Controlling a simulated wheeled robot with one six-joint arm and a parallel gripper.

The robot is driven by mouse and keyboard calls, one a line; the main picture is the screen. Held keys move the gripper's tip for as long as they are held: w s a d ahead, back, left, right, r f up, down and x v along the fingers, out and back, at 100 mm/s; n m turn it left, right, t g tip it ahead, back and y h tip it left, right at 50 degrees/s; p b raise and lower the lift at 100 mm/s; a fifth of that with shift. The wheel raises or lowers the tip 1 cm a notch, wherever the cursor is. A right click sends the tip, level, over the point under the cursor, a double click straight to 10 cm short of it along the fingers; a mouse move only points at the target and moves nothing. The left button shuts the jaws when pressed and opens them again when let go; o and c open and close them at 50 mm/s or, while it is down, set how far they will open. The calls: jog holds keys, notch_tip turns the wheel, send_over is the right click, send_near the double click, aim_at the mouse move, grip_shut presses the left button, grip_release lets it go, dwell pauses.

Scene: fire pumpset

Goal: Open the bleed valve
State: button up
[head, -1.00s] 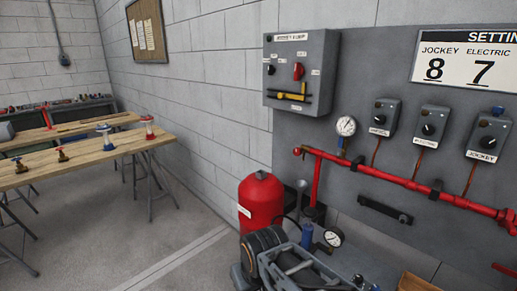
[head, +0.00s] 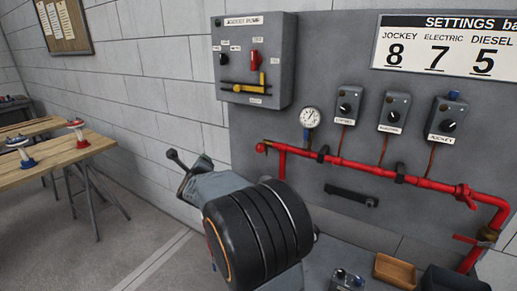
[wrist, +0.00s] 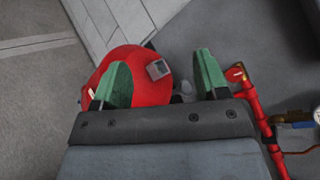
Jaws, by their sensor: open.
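No label in view marks the bleed valve, so I cannot tell which fitting it is. A red pipe (head: 350,166) runs along the grey panel, with a red end fitting (head: 262,147) at its left. At its right are a red valve handle (head: 466,196) and a lower red lever (head: 466,239) by a brass fitting. My gripper (wrist: 160,72) is open and empty, its green-padded fingers spread above a red tank (wrist: 150,90). The pipe also shows right of the fingers in the wrist view (wrist: 252,100). In the head view my arm hides the tank.
A pressure gauge (head: 310,118) stands above the pipe. A jockey pump box (head: 252,60) and several switch boxes (head: 395,112) are on the panel. Bins (head: 395,270) sit at the lower right. A wooden table (head: 50,160) stands left; floor between is clear.

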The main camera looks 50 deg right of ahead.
jog(key=s+d+m+g+h, duration=0.1)
jog(key=d+m+g+h, duration=0.3)
jog(key=d+m, duration=0.55)
jog(key=m+g+h, duration=0.5)
jog(key=m, duration=0.4)
send_near(259, 149)
jog(key=p+x, duration=0.5)
jog(key=x, duration=0.6)
jog(key=shift+c, duration=0.4)
jog(key=c, duration=0.8)
